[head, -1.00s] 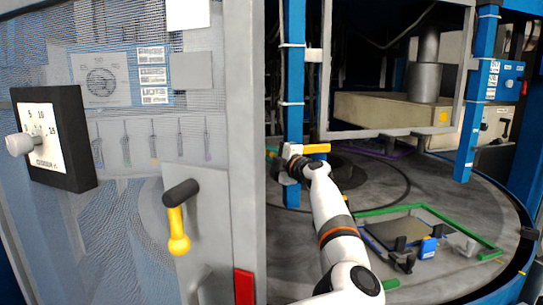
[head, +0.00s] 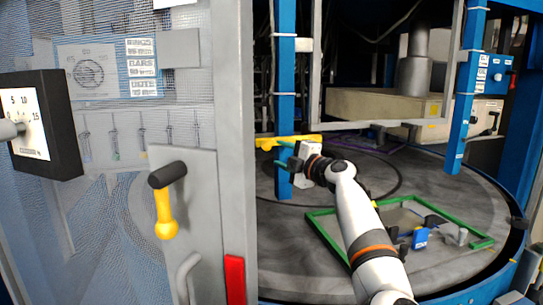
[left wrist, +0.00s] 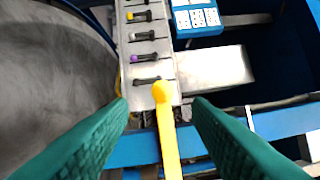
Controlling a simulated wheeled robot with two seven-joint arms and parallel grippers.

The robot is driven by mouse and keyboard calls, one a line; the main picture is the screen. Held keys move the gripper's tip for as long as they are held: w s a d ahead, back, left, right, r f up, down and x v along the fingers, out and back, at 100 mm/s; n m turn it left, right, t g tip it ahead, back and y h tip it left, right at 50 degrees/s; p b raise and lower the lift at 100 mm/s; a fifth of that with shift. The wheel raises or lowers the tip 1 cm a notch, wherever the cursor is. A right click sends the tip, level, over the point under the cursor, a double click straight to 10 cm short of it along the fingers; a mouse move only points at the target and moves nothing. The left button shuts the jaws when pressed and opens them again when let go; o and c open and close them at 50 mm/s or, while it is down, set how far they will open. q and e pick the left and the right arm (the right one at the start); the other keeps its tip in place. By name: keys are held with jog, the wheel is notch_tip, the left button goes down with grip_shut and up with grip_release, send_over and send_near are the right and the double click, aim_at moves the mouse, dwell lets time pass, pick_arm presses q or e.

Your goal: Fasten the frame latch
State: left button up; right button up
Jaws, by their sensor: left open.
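The frame latch appears as a yellow lever (head: 290,141) lying about level across the blue post beside the grey frame in the head view. My left gripper (head: 284,156) is open just below and in front of it, with its green fingers pointing left. In the left wrist view, the yellow lever (left wrist: 168,140) runs up the middle of the picture, between the two open green fingers (left wrist: 160,105). Both fingers appear apart from it. Its rounded end lies over a metal strip with several small dark pins. My right gripper is not in view.
A mesh door (head: 228,120) with a black-and-yellow handle (head: 165,205) stands at the left. A green frame (head: 330,240) with a blue block (head: 420,238) lies on the round grey table (head: 290,225). The table is bare between post and green frame.

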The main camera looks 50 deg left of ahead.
pick_arm(q)
jog(key=shift+s+d+f, duration=0.1)
jog(key=shift+s+d, duration=0.05)
jog(key=shift+d, duration=1.05)
